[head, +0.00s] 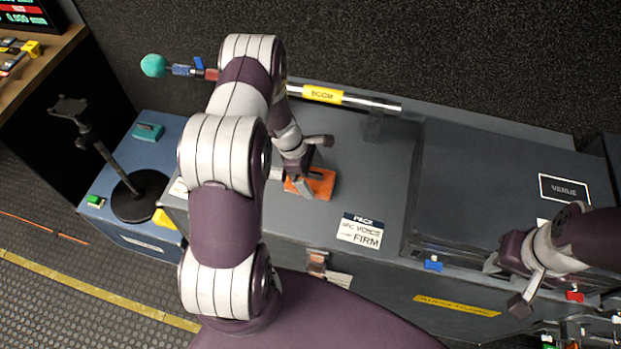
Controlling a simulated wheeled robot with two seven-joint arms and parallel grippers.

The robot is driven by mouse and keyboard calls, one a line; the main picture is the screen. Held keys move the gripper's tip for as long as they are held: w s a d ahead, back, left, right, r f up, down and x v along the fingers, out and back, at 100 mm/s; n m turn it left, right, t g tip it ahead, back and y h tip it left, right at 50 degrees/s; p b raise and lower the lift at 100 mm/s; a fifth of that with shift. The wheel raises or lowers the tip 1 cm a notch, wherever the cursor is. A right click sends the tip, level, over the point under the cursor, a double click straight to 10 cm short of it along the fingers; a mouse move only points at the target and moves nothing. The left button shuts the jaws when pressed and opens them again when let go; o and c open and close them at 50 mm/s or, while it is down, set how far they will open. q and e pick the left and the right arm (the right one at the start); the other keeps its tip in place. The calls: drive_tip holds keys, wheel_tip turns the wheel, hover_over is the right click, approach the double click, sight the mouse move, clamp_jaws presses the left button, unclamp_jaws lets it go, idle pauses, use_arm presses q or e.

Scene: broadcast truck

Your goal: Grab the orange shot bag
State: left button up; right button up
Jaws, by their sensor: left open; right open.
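The orange shot bag (321,186) lies on the grey top of the large case (372,190), left of the raised lid section. My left gripper (303,184) is over the bag with its jaws open, pointing down at it. The fingers and wrist cover part of the bag's left side, and I cannot tell whether they touch it. My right gripper (506,285) is open and empty at the front right edge of the case, well away from the bag.
A boom pole (365,101) with a teal ball end (154,66) lies behind the bag. A printed label (360,231) is to its front right. A small stand (140,197) is on a blue case at the left. The raised lid (500,190) fills the right.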

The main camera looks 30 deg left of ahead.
use_arm(q)
drive_tip(key=shift+s+d+f, duration=0.1)
drive_tip(key=shift+d+f, duration=0.1)
drive_tip(key=shift+f, duration=0.1)
drive_tip(key=c, duration=1.4)
drive_tip(key=shift+a, duration=0.1)
drive_tip(key=shift+c, duration=1.3)
drive_tip(key=shift+r, duration=0.1)
